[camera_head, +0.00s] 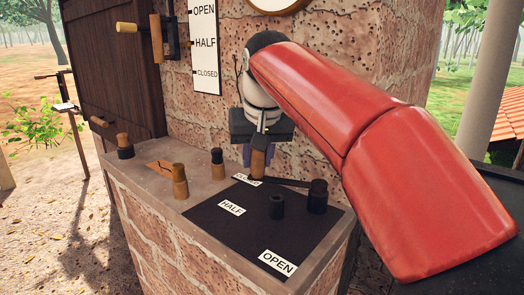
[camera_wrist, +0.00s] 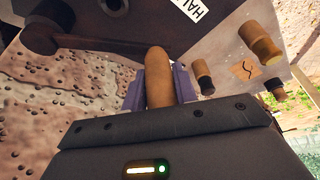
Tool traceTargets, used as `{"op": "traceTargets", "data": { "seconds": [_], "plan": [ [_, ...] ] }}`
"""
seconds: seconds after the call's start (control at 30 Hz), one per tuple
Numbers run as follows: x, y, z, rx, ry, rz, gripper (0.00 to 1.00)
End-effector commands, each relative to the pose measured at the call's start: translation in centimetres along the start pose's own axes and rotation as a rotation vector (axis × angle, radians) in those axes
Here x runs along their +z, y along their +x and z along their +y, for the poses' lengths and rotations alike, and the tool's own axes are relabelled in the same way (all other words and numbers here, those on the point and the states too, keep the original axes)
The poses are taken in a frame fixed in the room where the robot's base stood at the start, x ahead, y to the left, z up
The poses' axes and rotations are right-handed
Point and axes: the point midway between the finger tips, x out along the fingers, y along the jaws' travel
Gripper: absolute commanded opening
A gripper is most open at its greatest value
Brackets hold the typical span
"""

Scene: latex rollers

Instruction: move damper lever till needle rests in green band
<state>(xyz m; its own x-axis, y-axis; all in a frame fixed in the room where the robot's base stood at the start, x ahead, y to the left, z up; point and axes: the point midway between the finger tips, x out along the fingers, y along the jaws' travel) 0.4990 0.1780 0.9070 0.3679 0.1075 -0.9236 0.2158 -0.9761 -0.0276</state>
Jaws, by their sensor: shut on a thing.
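The damper lever is a dark bar (camera_head: 289,182) running from a round black pivot (camera_head: 317,197) to an upright wooden handle (camera_head: 257,165). It lies on a black plate (camera_head: 225,218) marked HALF (camera_head: 232,207) and OPEN (camera_head: 277,263). The lever's handle end is at the far label, partly hidden, which seems to read CLOSED (camera_head: 248,181). My gripper (camera_head: 258,154) is shut on the handle from above. In the wrist view the handle (camera_wrist: 158,75) sits between the two purple fingers. A round gauge (camera_head: 278,6) is cut off at the top; its needle and green band are out of view.
Several wooden-topped knobs, one of them here (camera_head: 180,181), stand on the counter (camera_head: 150,188) left of the plate. A short black post (camera_head: 276,206) stands near the pivot. A wall scale (camera_head: 205,45) with another wooden-handled lever (camera_head: 155,42) is behind, beside a dark door (camera_head: 110,70).

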Motion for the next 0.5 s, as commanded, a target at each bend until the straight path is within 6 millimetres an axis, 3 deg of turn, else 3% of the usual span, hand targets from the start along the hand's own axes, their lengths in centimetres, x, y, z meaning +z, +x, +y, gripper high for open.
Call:
{"op": "traceTargets", "data": {
  "seconds": [0.5],
  "plan": [
    [1.8, -0.8, -1.0, -0.016, -0.025, -0.001, 0.00]
  ]
}}
